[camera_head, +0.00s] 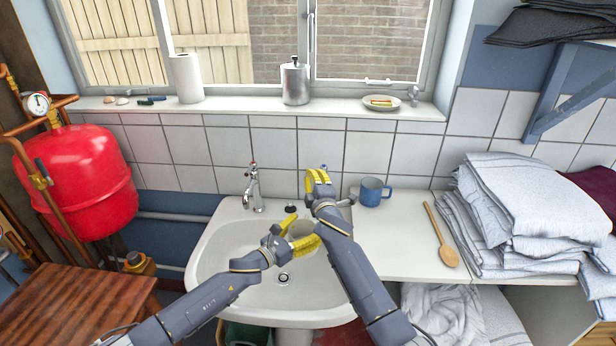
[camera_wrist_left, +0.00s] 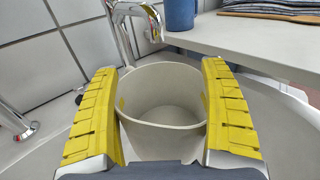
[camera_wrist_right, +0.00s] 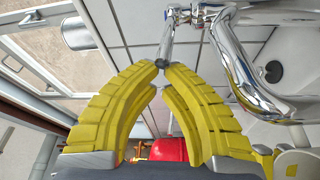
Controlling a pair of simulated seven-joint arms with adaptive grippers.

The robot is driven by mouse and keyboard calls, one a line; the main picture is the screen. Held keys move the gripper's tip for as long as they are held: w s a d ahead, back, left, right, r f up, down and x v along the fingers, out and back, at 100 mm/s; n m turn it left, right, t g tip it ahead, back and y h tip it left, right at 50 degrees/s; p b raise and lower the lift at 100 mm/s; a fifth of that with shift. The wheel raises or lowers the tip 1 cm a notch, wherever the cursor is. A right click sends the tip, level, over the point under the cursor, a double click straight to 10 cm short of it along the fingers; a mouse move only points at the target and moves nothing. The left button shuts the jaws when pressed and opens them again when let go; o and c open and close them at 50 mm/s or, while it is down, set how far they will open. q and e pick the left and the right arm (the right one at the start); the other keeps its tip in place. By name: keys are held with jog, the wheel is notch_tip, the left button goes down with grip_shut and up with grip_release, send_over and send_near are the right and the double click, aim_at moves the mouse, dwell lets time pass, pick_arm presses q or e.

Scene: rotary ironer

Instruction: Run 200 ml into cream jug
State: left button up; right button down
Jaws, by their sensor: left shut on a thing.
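The pale cream jug (camera_wrist_left: 163,95) is between the fingers of my left gripper (camera_wrist_left: 162,85), which is shut on its sides. In the head view, this jug (camera_head: 302,229) is over the basin (camera_head: 225,262). The jug's visible inside looks empty. In the left wrist view, a chrome spout (camera_wrist_left: 140,12) hangs above the jug's far rim, with no visible water. My right gripper (camera_head: 320,180) is above the basin's back right corner, hiding most of that tap. In the right wrist view its fingertips (camera_wrist_right: 163,65) come together beside the chrome tap (camera_wrist_right: 245,70); it looks shut, with no clear hold on the tap.
Another chrome tap (camera_head: 253,187) stands at the basin's back left. A blue mug (camera_head: 371,192) and a wooden spoon (camera_head: 446,250) are on the white counter (camera_head: 400,240). Folded towels (camera_head: 500,215) are stacked at right. A red tank (camera_head: 78,180) stands at left.

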jog(key=shift+s+d+r+n+g+y, duration=0.1)
jog(key=shift+d+n+g+y, duration=0.35)
jog(key=shift+y, duration=0.3)
jog(key=shift+s+d+n+g+y, duration=0.15)
jog(key=shift+d+n+y, duration=0.1)
jog(key=shift+n+y, duration=0.4)
jog(key=shift+d+y, duration=0.15)
jog(key=shift+y, duration=0.25)
jog(key=shift+d+n+g+y, duration=0.3)
jog(key=shift+d+n+y, duration=0.15)
jog(key=shift+d, duration=0.25)
jog(key=shift+d+n+g+y, duration=0.2)
jog(key=shift+n+g+y, duration=0.6)
jog(key=shift+n+y, duration=0.2)
jog(key=w+d+g+y, duration=0.1)
jog(key=w+d+y, duration=0.1)
jog(key=d, duration=0.4)
jog(key=shift+w+d+n+g, duration=0.2)
jog(key=shift+n+g, duration=0.1)
jog(key=shift+n, duration=0.15)
jog(key=shift+s, duration=0.1)
